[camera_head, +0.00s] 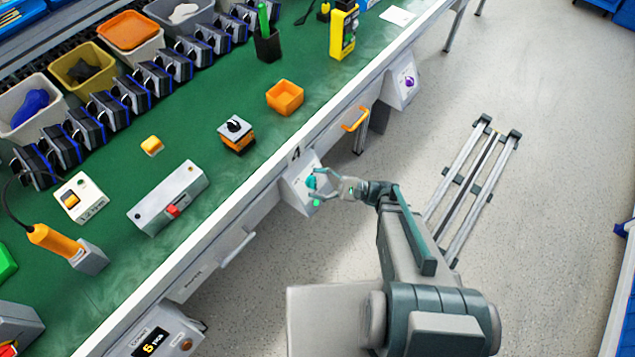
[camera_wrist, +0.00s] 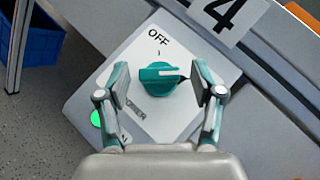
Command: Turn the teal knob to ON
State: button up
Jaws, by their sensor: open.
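The teal knob (camera_wrist: 158,79) sits on a white switch plate (camera_wrist: 178,45) in the wrist view. Its white-marked ridge lies about level, with the mark toward the right. The label OFF (camera_wrist: 158,37) is above it. A label toward the lower left is partly hidden by my left finger; an N shows. A green light (camera_wrist: 96,118) glows at the plate's left. My gripper (camera_wrist: 161,73) is open, one finger on each side of the knob, with gaps visible. In the head view my gripper (camera_head: 318,183) reaches the knob (camera_head: 311,181) from the right.
The switch box (camera_head: 297,194) hangs on the bench front below a 4 label (camera_wrist: 226,12). An orange handle (camera_head: 354,119) and a box with a purple knob (camera_head: 408,82) are farther along. The green bench top (camera_head: 215,140) holds several devices and bins. The floor at right is mostly open.

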jog(key=v, duration=1.2)
dwell(0.4)
